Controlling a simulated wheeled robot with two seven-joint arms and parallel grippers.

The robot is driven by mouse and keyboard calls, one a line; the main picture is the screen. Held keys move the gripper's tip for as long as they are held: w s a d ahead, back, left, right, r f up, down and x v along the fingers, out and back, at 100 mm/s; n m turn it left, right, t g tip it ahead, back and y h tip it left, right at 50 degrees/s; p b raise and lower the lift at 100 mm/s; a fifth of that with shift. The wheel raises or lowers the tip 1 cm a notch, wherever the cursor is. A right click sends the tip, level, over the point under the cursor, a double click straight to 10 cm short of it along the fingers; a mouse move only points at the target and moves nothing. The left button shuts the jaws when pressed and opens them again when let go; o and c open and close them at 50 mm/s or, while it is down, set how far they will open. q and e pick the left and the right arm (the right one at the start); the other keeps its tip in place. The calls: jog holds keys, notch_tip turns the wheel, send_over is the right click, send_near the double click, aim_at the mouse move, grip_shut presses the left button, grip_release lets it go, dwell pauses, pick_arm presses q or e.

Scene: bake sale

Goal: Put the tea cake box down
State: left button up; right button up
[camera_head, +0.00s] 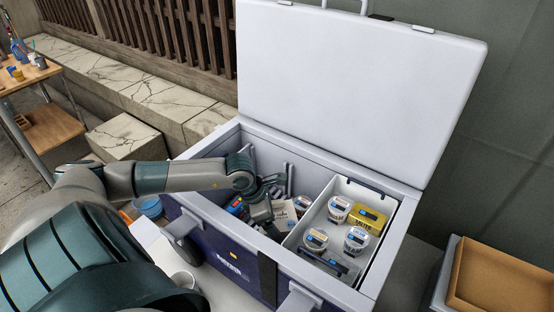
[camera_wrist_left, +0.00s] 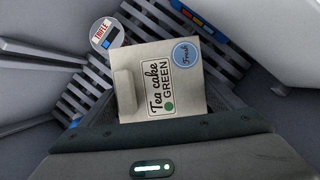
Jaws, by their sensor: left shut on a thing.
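The tea cake box (camera_head: 284,214) is a small beige carton. In the left wrist view the tea cake box (camera_wrist_left: 190,78) shows a "Tea cake GREEN" label and a round blue "Fresh" sticker. My left gripper (camera_head: 264,212) reaches down into the open cool box (camera_head: 228,222), left of the white inner tray, and is shut on the carton. The carton's lower part and its contact with the floor are hidden in the head view. My right gripper is not in view.
The white tray (camera_head: 300,232) holds several round tubs and a yellow box (camera_head: 367,218). A round tub with a red label (camera_wrist_left: 106,36) lies beside the carton over dark slats. The raised lid (camera_head: 350,90) stands behind. A brown crate (camera_head: 505,275) is at right.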

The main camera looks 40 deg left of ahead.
pick_arm(q)
notch_tip(320, 180, down, 3)
jog(key=shift+f+p, duration=0.15)
jog(key=shift+p, duration=0.45)
jog(key=shift+f, duration=0.4)
jog(key=shift+f, duration=0.2)
jog(key=o, duration=0.9)
jog(key=shift+r, duration=0.2)
